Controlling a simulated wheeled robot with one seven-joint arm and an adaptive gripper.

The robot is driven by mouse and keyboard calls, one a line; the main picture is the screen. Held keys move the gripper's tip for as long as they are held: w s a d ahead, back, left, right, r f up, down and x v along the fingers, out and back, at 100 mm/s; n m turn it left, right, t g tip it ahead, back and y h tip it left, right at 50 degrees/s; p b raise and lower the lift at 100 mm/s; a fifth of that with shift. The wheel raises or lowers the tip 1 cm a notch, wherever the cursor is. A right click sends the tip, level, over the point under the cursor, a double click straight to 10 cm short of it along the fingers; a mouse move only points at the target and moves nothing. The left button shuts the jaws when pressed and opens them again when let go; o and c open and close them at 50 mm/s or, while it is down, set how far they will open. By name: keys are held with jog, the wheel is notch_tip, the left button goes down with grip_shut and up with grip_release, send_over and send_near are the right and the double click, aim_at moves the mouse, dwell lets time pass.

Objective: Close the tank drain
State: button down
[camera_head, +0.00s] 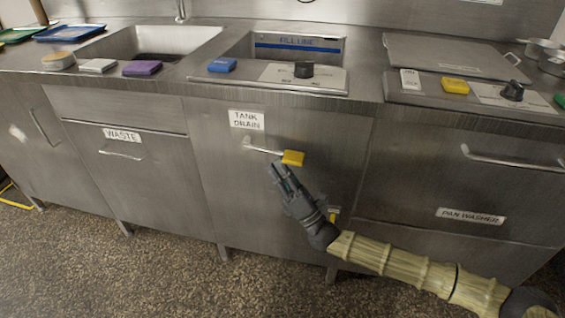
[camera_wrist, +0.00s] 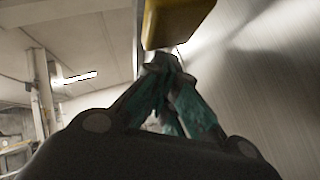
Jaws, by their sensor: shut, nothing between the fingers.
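The tank drain lever is a thin metal handle with a yellow grip (camera_head: 293,158) on the cabinet front, below the label "TANK DRAIN" (camera_head: 246,119). It points to the right, nearly level with a slight downward slope. My gripper (camera_head: 277,166) is shut and empty, just below and left of the yellow grip in the head view. In the wrist view, the yellow grip (camera_wrist: 178,20) is close above my shut fingertips (camera_wrist: 162,62). I cannot tell whether they touch.
Above is the tank basin marked "FILL LINE" (camera_head: 298,44), with a black knob (camera_head: 304,69) on its front panel. A blue block (camera_head: 222,65) lies beside it. The pan washer handle (camera_head: 512,160) sticks out at right. The floor in front is clear.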

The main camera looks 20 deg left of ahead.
jog(key=shift+d+r+n+g+p, duration=0.25)
jog(key=shift+r+p, duration=0.25)
jog(key=shift+p, duration=0.3)
jog(key=shift+w+r+n+g+h, duration=0.1)
jog(key=shift+n+g+h, duration=0.15)
jog(key=shift+g+h, duration=0.15)
jog(key=s+d+f, duration=0.4)
jog(key=d+f, duration=0.3)
jog(key=f, duration=0.3)
jog(key=shift+s+d, duration=0.3)
jog(key=shift+f, duration=0.1)
